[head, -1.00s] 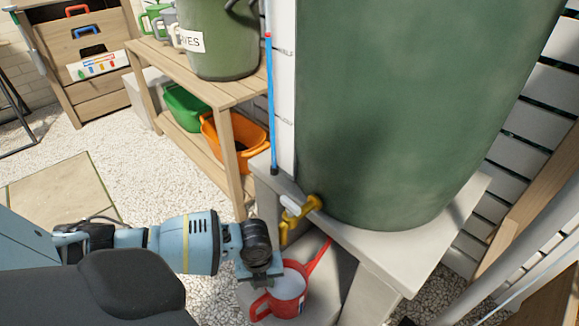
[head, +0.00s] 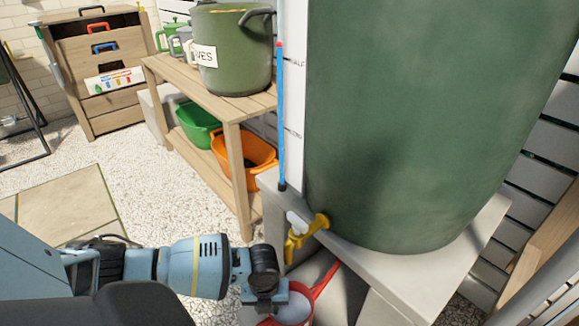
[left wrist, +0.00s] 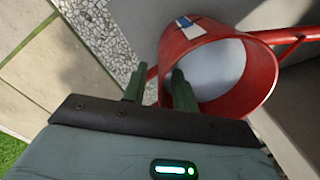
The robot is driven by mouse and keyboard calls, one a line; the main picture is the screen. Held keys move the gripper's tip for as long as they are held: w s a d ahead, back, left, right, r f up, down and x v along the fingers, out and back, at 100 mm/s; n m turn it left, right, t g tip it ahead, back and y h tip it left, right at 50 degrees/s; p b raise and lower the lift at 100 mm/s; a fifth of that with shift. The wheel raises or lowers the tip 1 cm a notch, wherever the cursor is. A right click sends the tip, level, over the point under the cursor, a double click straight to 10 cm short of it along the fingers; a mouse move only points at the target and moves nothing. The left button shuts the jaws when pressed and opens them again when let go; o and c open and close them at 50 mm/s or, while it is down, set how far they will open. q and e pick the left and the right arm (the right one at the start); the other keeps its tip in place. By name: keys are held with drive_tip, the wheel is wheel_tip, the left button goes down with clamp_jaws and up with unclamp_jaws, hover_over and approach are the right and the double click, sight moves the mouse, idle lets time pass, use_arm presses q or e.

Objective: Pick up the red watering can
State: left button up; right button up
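The red watering can (head: 323,281) stands below the yellow tap, at the bottom edge of the head view, which cuts it off. In the left wrist view the can (left wrist: 262,75) shows its round open top, a pale grey-white inside and a spout to the right. My left gripper (head: 265,302) is at the can's left side. In the left wrist view my left gripper (left wrist: 158,85) has its fingers apart, with a bit of red handle between them; the right finger overlaps the can's rim. Contact is unclear. My right gripper is not in view.
A large green water barrel (head: 400,130) stands on a grey stand (head: 440,262), with a yellow tap (head: 308,232) just above the can. A wooden shelf (head: 232,150) holds a green pot (head: 232,60), with green and orange tubs below. Gravel floor lies left.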

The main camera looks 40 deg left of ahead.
use_arm(q)
wheel_tip(320, 180, down, 4)
drive_tip(key=shift+w+a+f+b, duration=0.1)
drive_tip(key=shift+f+b, duration=0.05)
drive_tip(key=shift+b, duration=0.95)
clamp_jaws()
idle(0.4)
drive_tip(key=shift+w+r, duration=0.2)
